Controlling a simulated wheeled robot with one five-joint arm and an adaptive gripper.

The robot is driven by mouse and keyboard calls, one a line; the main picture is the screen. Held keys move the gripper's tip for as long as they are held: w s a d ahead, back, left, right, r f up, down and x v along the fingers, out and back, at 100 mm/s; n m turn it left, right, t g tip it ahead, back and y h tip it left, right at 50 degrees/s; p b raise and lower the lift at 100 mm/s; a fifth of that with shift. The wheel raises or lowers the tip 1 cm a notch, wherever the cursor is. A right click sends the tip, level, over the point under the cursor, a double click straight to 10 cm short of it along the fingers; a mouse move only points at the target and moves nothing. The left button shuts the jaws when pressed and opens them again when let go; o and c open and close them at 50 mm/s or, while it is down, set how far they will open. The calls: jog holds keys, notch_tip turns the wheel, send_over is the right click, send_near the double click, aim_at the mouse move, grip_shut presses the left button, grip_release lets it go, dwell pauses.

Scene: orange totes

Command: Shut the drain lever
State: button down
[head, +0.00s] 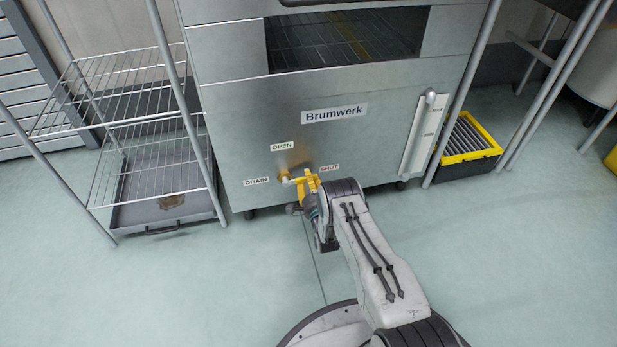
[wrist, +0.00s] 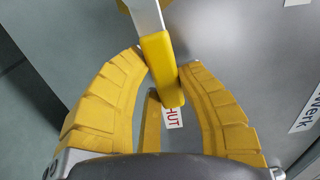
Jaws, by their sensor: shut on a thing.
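The drain lever (head: 291,180) is on the lower front of the steel Brumwerk appliance. It has a pale metal stem and a yellow grip, which shows in the wrist view (wrist: 160,62). Its stem runs from a brassy fitting rightward to my gripper (head: 306,186). In the wrist view, my gripper's yellow fingers (wrist: 163,75) are closed around the yellow grip. The grip's end lies over part of the SHUT label (wrist: 174,117). In the head view, the OPEN label (head: 282,146) is above the fitting and the DRAIN label (head: 256,181) to its left. My fingers hide the lever's end there.
A wire rack (head: 140,150) with a grey tray (head: 165,222) stands left of the appliance (head: 225,120). A white panel with a knob (head: 430,96) is on its right front. A yellow-and-black crate (head: 470,158) sits at right. The floor in front is clear.

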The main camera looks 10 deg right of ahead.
jog(key=shift+a+f+m, duration=0.15)
jog(key=shift+f+m, duration=0.1)
jog(key=shift+m, duration=0.15)
dwell(0.3)
jog(key=c, duration=0.8)
grip_release()
jog(key=shift+f, duration=0.1)
jog(key=s, duration=1.2)
